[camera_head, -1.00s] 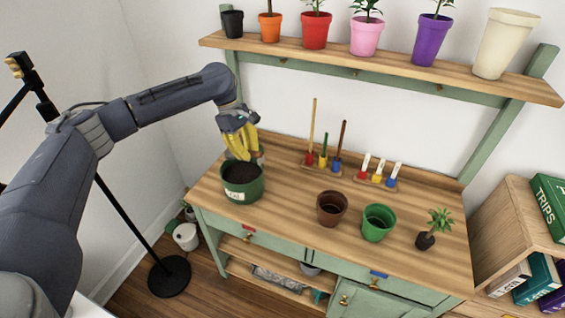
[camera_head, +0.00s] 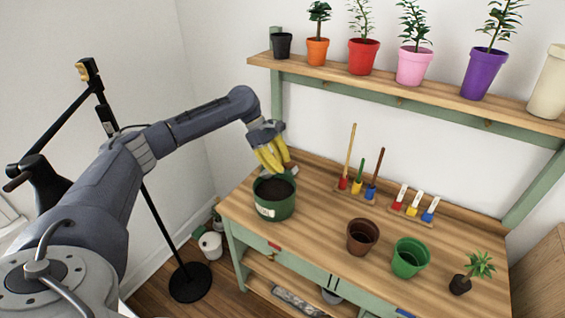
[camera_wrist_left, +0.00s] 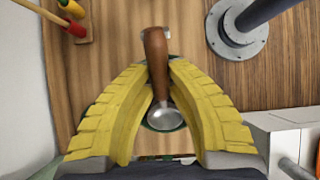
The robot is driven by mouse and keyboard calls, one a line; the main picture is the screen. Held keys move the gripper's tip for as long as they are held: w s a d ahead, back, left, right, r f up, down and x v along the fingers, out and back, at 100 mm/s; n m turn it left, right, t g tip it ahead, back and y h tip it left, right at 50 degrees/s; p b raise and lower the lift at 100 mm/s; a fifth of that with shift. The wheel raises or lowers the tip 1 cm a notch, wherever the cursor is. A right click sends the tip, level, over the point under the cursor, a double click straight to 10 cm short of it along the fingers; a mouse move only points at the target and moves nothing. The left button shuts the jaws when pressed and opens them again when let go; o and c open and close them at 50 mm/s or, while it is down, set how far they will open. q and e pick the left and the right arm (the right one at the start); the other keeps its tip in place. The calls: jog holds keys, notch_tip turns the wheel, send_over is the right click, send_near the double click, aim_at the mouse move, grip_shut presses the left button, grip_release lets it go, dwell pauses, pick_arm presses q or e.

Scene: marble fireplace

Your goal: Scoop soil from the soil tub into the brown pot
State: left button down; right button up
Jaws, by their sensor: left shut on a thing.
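The soil tub (camera_head: 277,210) is a dark green round pot with a white label, filled with dark soil, on the left of the wooden bench. My left gripper (camera_head: 270,165) has yellow fingers and is just above the tub's back rim. In the left wrist view it is shut on a scoop (camera_wrist_left: 155,60) with a brown wooden handle and a shiny metal part between the fingers. Whether the scoop holds soil cannot be told. The brown pot (camera_head: 362,237) stands upright on the bench, right of the tub; no soil shows in it. My right gripper is out of view.
A green pot (camera_head: 410,258) stands right of the brown pot, then a small plant (camera_head: 475,270). Upright tools (camera_head: 357,186) and coloured labels (camera_head: 413,203) stand along the back. A shelf (camera_head: 390,90) of potted plants hangs above. Bench between tub and brown pot is clear.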

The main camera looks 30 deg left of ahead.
aim_at(287, 163)
pick_arm(q)
jog(key=shift+a+f+h, duration=0.2)
jog(key=shift+f+h, duration=0.1)
jog(key=shift+f, duration=0.2)
jog(key=shift+a+f+h, duration=0.2)
jog(key=shift+f+h, duration=0.1)
jog(key=shift+f, duration=3.3)
jog(key=shift+d+r+y, duration=0.3)
jog(key=shift+r+y, duration=0.05)
jog(key=shift+r, duration=1.1)
jog(key=shift+d+r+y, duration=0.25)
jog(key=shift+r+y, duration=0.05)
jog(key=shift+r, duration=1.15)
jog(key=shift+d+r+y, duration=0.3)
jog(key=shift+r+y, duration=0.05)
jog(key=shift+r, duration=1.1)
jog(key=shift+d+r+y, duration=0.2)
jog(key=shift+r+y, duration=0.05)
jog(key=shift+y, duration=0.05)
jog(key=shift+d+r+y, duration=0.35)
jog(key=shift+y, duration=0.5)
jog(key=shift+d+r+y, duration=0.3)
jog(key=shift+y, duration=0.55)
